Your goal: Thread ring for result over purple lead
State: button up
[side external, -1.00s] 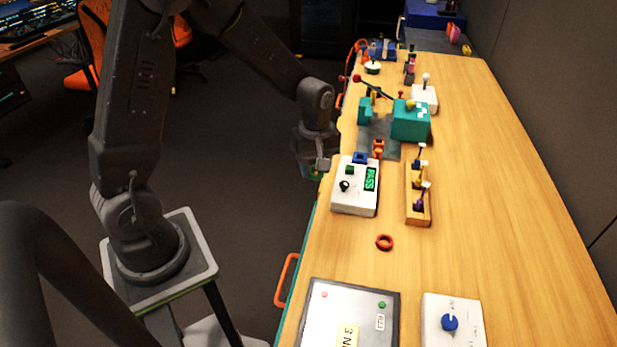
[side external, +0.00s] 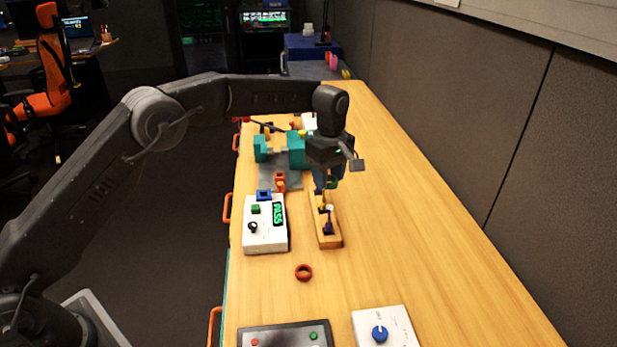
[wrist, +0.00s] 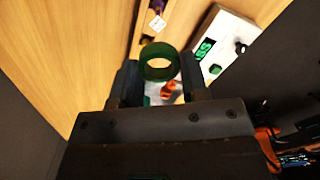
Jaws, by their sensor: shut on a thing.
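My gripper (side external: 328,182) is shut on a green ring (wrist: 159,62), which sits between the fingertips in the wrist view. The green ring also shows partly in the side view (side external: 333,184). The gripper hangs above the far part of a wooden block (side external: 331,241). The purple lead (side external: 328,228) stands upright at the block's near end with a pale tag at its top. The ring is apart from it. In the wrist view the purple lead (wrist: 158,5) is at the top edge, partly cut off. The white tester (side external: 264,235) shows green PASS on its display.
A red ring (side external: 304,272) lies on the table in front of the block. A blue-knob box (side external: 384,328) and a grey panel (side external: 284,336) are at the near edge. A teal fixture (side external: 297,152) stands behind. The table's right side is clear.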

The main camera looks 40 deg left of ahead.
send_over(327, 222)
jog(key=shift+w+f, duration=0.2)
jog(key=shift+f, duration=2.7)
jog(key=shift+f, duration=3.65)
jog(key=o, duration=1.4)
jog(key=shift+c, duration=0.2)
jog(key=shift+r, duration=6)
